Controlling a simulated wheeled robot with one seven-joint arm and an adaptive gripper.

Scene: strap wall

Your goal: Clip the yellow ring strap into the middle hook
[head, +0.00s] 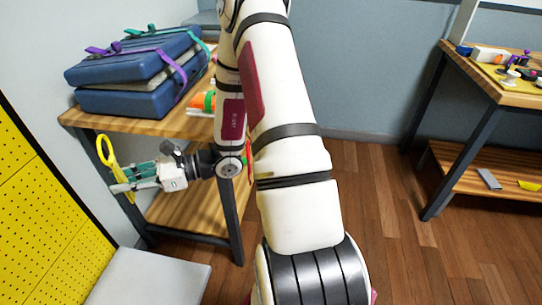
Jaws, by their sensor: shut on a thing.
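The yellow ring strap (103,148) is at the left of the head view, its loop upward and its lower end showing below the fingers. My gripper (123,178) points left and is shut on the strap's body below the loop. The strap is held in the air in front of the wooden table. A yellow perforated panel (30,200) stands at the left edge, apart from the strap. No hook shows in this view, the middle one included.
Blue cases (135,75) with purple and teal straps lie on the wooden table (140,123) behind my gripper. A light grey surface (150,278) lies below, beside the panel. Another wooden table (505,92) with small items stands far right. Open wood floor lies between.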

